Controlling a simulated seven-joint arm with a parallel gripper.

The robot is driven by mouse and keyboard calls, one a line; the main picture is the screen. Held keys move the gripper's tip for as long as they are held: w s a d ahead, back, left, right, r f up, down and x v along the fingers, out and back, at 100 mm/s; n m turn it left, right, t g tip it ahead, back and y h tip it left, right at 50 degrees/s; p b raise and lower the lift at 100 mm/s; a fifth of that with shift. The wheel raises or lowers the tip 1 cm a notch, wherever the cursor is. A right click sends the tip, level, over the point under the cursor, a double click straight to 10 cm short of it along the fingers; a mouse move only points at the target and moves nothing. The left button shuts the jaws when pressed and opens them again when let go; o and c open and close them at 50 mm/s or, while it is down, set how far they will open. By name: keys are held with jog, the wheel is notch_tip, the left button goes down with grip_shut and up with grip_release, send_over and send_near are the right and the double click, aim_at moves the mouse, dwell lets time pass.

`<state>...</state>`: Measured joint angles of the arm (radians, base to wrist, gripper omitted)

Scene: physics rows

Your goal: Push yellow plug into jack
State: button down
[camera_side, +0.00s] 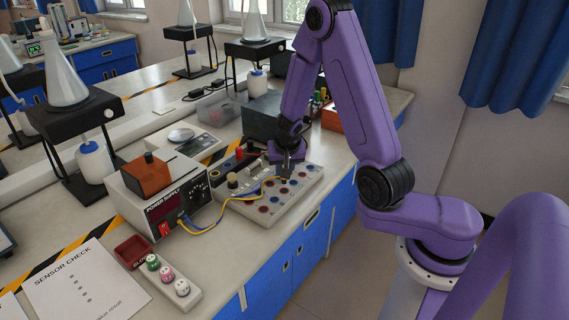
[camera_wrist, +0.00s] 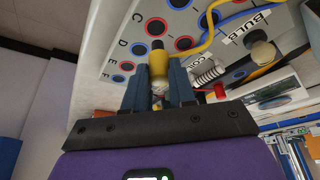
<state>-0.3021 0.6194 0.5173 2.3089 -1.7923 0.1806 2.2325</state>
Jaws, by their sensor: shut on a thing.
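In the wrist view a yellow plug (camera_wrist: 158,66) stands between the two fingers of my gripper (camera_wrist: 159,88), which is shut on it. Its dark end points at the jack board (camera_wrist: 120,42), near a red-ringed jack (camera_wrist: 155,27). I cannot tell whether the tip is touching the board or apart from it. A yellow cable (camera_wrist: 208,40) curves beside the plug. In the side view my gripper (camera_side: 285,172) is over the far part of the jack board (camera_side: 240,206); the plug is too small to make out there.
The power supply (camera_side: 163,190) stands left of the board, with yellow and blue cables (camera_side: 208,221) running from it. A coil (camera_wrist: 207,73) and a bulb (camera_wrist: 262,52) lie close to my fingers. A strip with several coloured knobs (camera_side: 167,277) is at the front left.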

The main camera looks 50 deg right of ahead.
jog(key=shift+f, duration=1.2)
jog(key=shift+f, duration=1.2)
dwell(1.8)
jog(key=shift+c, duration=2.3)
grip_release()
jog(key=shift+r, duration=0.1)
jog(key=shift+r, duration=3.15)
